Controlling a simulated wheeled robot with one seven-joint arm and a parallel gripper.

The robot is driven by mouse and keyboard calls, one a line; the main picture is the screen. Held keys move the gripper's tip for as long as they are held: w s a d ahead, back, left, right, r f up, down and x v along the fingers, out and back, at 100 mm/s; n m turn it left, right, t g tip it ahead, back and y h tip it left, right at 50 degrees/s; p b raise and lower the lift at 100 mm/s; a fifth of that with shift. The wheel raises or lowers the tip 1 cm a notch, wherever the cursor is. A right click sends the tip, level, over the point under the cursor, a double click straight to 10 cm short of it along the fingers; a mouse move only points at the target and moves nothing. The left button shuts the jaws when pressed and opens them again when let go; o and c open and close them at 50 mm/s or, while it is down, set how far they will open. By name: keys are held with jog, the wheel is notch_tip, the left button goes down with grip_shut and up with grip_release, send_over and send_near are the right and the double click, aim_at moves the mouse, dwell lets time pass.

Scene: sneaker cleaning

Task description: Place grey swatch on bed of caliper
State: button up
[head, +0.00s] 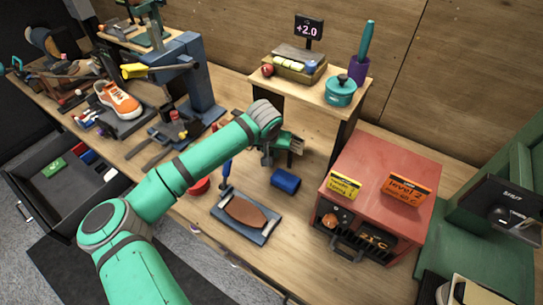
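My gripper (282,155) hangs at the end of my green arm, over the middle of the bench in front of the small shelf. It is small and partly merged with the wrist, so I cannot tell whether its fingers are open or hold anything. A black display reading +2.0 (309,27) stands on a post on the shelf, probably the caliper's readout. A flat grey piece (291,52) lies below it, behind an olive tray; I cannot tell whether it is the caliper's bed or part of it. I cannot make out the grey swatch with certainty.
The wooden shelf (316,93) also bears a teal pot (340,92) and a purple cup (358,69). A red oven (383,181) stands right, a blue cylinder (285,181) and a blue tray with a brown piece (269,235) in front. An orange sneaker (117,100) is left.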

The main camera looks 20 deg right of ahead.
jog(key=shift+c, duration=0.4)
grip_shut()
jog(key=shift+r, duration=0.15)
